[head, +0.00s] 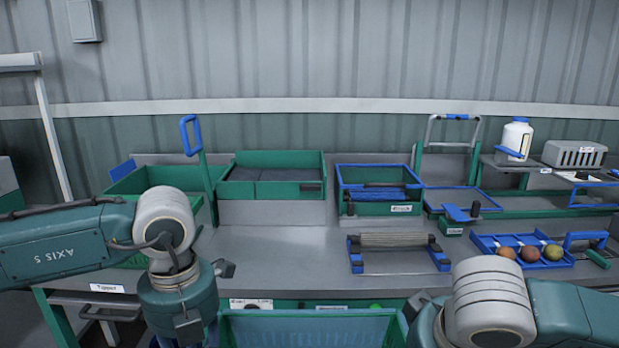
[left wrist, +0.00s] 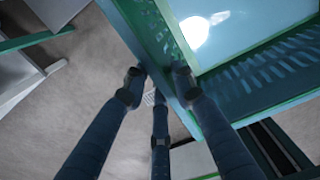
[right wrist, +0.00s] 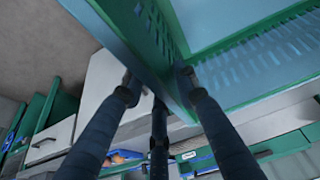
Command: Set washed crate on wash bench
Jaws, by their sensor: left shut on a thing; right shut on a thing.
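The green crate with a pale blue, slatted inside (head: 308,317) shows at the bottom middle of the head view, low in front of the bench edge and partly cut off. My left gripper (left wrist: 158,82) is shut on one side wall of the crate (left wrist: 205,110). My right gripper (right wrist: 158,82) is shut on the opposite wall of the crate (right wrist: 205,108). The crate looks empty in the parts that show. The grey bench (head: 270,262) spans the middle of the head view. In the head view both grippers' fingers are hidden behind my wrists.
Bare bench top lies at centre left. Behind it are an open green tray (head: 270,160) and a blue-rimmed green crate (head: 385,208). A roller in a blue-ended frame (head: 393,240) lies right of the clear patch. Further right are a blue tray (head: 487,241) with fruit and a white bottle (head: 514,138).

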